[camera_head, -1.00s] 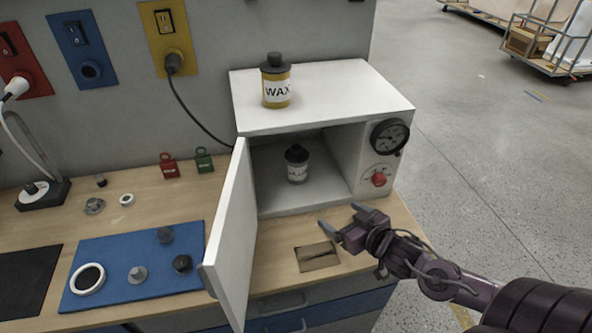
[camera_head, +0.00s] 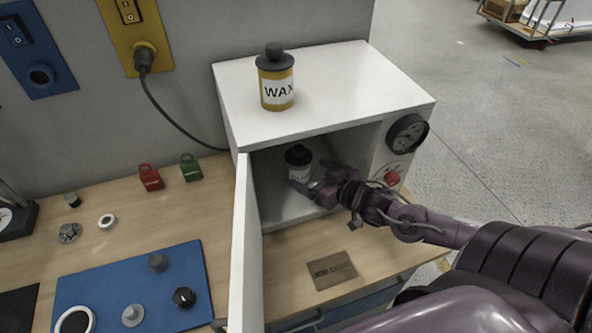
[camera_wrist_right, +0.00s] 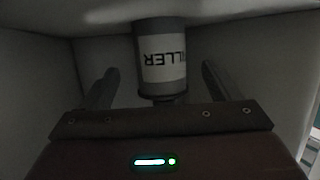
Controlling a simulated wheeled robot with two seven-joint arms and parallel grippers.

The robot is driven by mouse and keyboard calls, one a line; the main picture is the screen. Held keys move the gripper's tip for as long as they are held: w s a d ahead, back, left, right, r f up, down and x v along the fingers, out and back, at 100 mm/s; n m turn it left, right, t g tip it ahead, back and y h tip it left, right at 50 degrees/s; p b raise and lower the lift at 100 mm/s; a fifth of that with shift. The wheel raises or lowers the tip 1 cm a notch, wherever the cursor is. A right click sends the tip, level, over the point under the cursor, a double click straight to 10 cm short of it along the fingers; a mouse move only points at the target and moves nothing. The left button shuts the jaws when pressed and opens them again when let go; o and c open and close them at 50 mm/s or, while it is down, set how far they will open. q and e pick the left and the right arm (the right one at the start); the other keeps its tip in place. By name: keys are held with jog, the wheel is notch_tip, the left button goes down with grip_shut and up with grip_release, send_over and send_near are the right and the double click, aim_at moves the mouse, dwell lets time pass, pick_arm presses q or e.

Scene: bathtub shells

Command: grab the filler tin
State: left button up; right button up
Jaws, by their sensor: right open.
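The filler tin (camera_head: 298,157) stands inside the open white cabinet, a small grey tin with a dark cap and a white label. In the right wrist view the tin (camera_wrist_right: 161,58) appears upside down, with "FILLER" partly readable, between the two fingers. My right gripper (camera_head: 312,178) is inside the cabinet opening, open, with its fingers reaching toward the tin. In the wrist view the open fingers (camera_wrist_right: 158,88) lie on either side of the tin, with gaps on both sides. My left gripper is not in view.
The white cabinet (camera_head: 330,110) has its door (camera_head: 244,250) swung open on the left and a gauge (camera_head: 407,134) on the right. A yellow wax tin (camera_head: 276,80) stands on top. A blue mat (camera_head: 95,284) with small parts and red and green padlocks lie left.

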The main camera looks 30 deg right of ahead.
aim_at(307, 171)
jog(key=shift+w+a, duration=0.1)
jog(key=shift+w, duration=0.1)
jog(key=shift+w+f, duration=0.1)
jog(key=shift+w, duration=0.2)
jog(key=x, duration=0.3)
jog(key=shift+w, duration=0.35)
jog(key=shift+w+a+f+p, duration=0.2)
jog(key=shift+w+f+p, duration=0.1)
jog(key=shift+w, duration=0.25)
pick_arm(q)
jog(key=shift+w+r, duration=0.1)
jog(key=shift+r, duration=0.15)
pick_arm(e)
jog(key=shift+c, duration=0.9)
jog(key=c, duration=1.2)
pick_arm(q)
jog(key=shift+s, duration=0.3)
pick_arm(e)
jog(key=shift+r, duration=0.1)
